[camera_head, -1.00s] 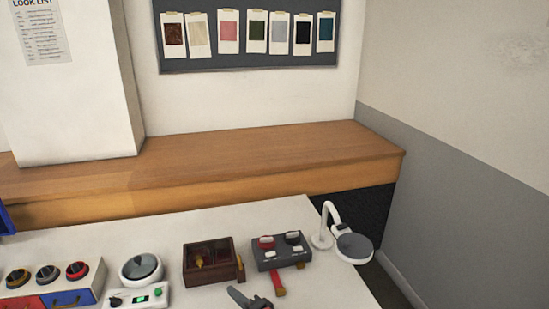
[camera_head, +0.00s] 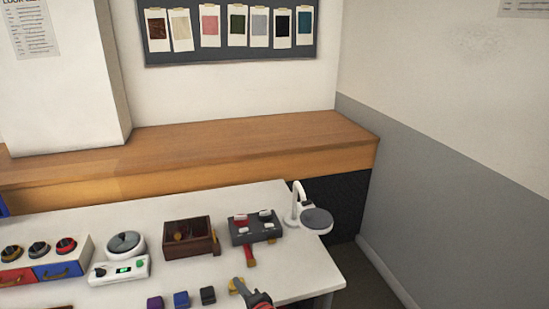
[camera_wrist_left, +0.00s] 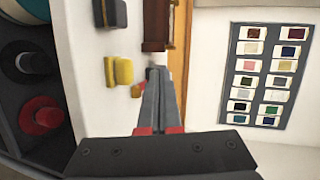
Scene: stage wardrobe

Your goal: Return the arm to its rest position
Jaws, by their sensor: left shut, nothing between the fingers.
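My left gripper (camera_head: 247,287) is at the bottom of the head view, over the front part of the white table (camera_head: 310,262). Its grey fingers are together, with red parts behind them, and they hold nothing. A yellow block (camera_head: 235,286) lies beside the fingertips in this view. In the left wrist view the shut fingers (camera_wrist_left: 155,78) point up the picture, with yellow pieces (camera_wrist_left: 123,72) to their left. Most of the left arm is out of the head view. My right gripper does not show.
A wooden box (camera_head: 172,246), a grey device (camera_head: 243,230) with a red-handled item, a white lamp (camera_head: 315,218) and a scale-like device (camera_head: 122,268) stand on the table. Purple (camera_head: 155,302), blue (camera_head: 181,299) and dark (camera_head: 208,295) blocks lie near the front.

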